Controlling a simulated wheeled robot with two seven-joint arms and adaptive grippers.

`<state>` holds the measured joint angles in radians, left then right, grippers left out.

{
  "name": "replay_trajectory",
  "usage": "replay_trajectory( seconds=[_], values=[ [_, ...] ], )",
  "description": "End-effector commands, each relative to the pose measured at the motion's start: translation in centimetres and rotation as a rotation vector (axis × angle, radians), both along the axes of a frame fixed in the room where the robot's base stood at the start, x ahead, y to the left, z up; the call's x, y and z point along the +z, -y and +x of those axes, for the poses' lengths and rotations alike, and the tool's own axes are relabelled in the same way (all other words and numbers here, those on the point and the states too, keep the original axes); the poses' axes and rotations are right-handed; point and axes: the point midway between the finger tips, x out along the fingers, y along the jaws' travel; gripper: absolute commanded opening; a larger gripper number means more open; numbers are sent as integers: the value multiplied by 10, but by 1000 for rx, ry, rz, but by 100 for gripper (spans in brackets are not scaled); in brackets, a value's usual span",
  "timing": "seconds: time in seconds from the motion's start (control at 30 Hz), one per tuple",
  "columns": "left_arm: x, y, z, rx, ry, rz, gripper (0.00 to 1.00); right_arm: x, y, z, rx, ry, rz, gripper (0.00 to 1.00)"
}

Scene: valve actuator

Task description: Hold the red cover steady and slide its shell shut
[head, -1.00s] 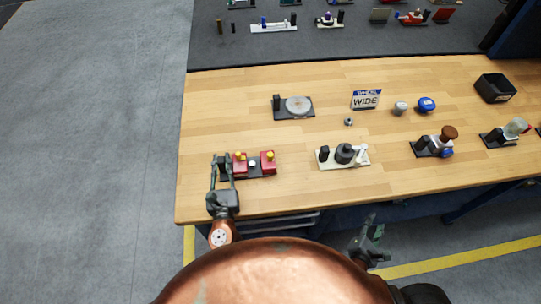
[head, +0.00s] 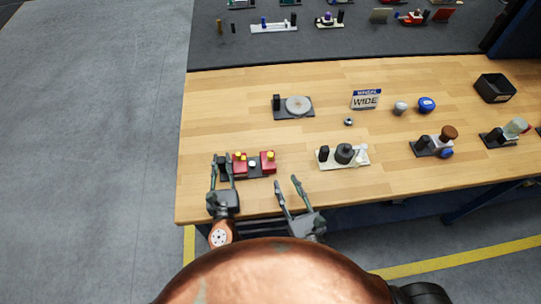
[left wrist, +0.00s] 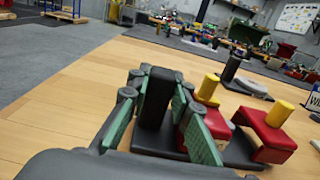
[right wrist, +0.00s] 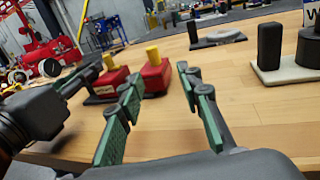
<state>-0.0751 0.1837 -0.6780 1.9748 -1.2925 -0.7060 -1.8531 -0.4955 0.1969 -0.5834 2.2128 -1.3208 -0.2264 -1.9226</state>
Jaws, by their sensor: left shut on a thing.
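Two red blocks, a left one (head: 239,167) and a right one (head: 268,163), each with a yellow knob, stand apart on a dark base with a small white round part (head: 252,164) between them. A black upright post (left wrist: 156,98) rises at the base's left end. My left gripper (head: 221,158) is shut on this post, one finger on each side, beside the left red block. My right gripper (head: 287,181) is open and empty, in front and to the right of the red blocks. Both blocks also show beyond its fingers in the right wrist view (right wrist: 155,76).
A pale base with a grey cylinder (head: 344,153) stands to the right of the red blocks. A dark plate with a grey disc (head: 298,104) lies behind them. Wood tabletop is clear between these fixtures. The table's front edge is close to both grippers.

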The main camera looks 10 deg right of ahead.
Motion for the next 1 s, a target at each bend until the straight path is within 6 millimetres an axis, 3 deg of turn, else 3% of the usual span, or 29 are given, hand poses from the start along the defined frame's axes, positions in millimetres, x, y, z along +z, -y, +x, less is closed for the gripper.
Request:
replay_trajectory(
  seconds=[0.03, 0.27, 0.7, 1.0],
  values=[
    [-8, 0, -1, 1, -14, 1, 0, 1, -6, 1, 17, 7, -4, 33],
    [-8, 0, 0, 1, -14, 1, 0, 4, -15, 19, 30, 20, -7, 33],
    [-8, -1, 0, 1, -14, 1, 0, 3, -34, 94, 27, 14, -7, 33],
    [-8, -1, 0, 2, -14, 1, 0, 2, -40, 115, 27, 12, -6, 33]
  ],
)
